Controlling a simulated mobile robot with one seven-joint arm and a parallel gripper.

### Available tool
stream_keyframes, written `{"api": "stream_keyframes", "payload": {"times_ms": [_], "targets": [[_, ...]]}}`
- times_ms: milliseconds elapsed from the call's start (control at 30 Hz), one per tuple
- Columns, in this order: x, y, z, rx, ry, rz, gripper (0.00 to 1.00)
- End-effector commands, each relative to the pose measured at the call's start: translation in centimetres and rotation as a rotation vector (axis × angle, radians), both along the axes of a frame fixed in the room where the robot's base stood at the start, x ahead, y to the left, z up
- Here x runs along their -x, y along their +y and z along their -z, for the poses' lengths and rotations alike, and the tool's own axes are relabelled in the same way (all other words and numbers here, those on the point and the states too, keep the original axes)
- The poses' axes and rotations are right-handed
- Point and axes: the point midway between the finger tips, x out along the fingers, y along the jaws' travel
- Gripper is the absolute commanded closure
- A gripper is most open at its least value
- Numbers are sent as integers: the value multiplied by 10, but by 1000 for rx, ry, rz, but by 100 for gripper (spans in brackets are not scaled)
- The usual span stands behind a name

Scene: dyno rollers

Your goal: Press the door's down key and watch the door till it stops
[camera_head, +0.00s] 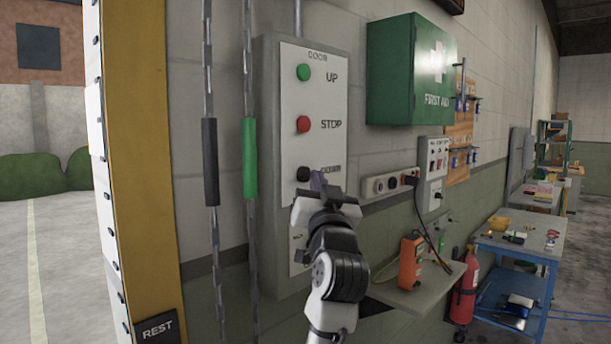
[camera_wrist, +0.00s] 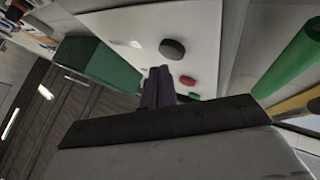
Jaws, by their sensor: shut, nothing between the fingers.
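The door control box (camera_head: 342,95) is on the wall, with a green UP key (camera_head: 304,72), a red STOP key (camera_head: 303,124) and a round black key (camera_head: 303,173) lowest. The black key's label is partly covered by my gripper (camera_head: 318,181). My gripper is shut and empty, its tips just right of the black key in the head view. In the wrist view, the black key (camera_wrist: 172,49) shows beyond the fingertips (camera_wrist: 158,72), seemingly apart from them. The doorway at left opens onto the yard; I see no door panel across the visible part.
Two chains with a black sleeve (camera_head: 210,162) and a green sleeve (camera_head: 250,158) hang left of the box. A first aid cabinet (camera_head: 405,70), a socket strip (camera_head: 388,185) and a small shelf (camera_head: 420,292) with an orange device are to the right. A yellow post (camera_head: 140,150) edges the doorway.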

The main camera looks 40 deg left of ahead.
Motion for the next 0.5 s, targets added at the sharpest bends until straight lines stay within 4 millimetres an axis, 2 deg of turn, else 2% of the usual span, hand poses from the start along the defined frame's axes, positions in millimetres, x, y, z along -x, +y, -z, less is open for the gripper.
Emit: {"api": "stream_keyframes", "payload": {"times_ms": [500], "targets": [[-1,8,0,-1,-1,0,100]]}}
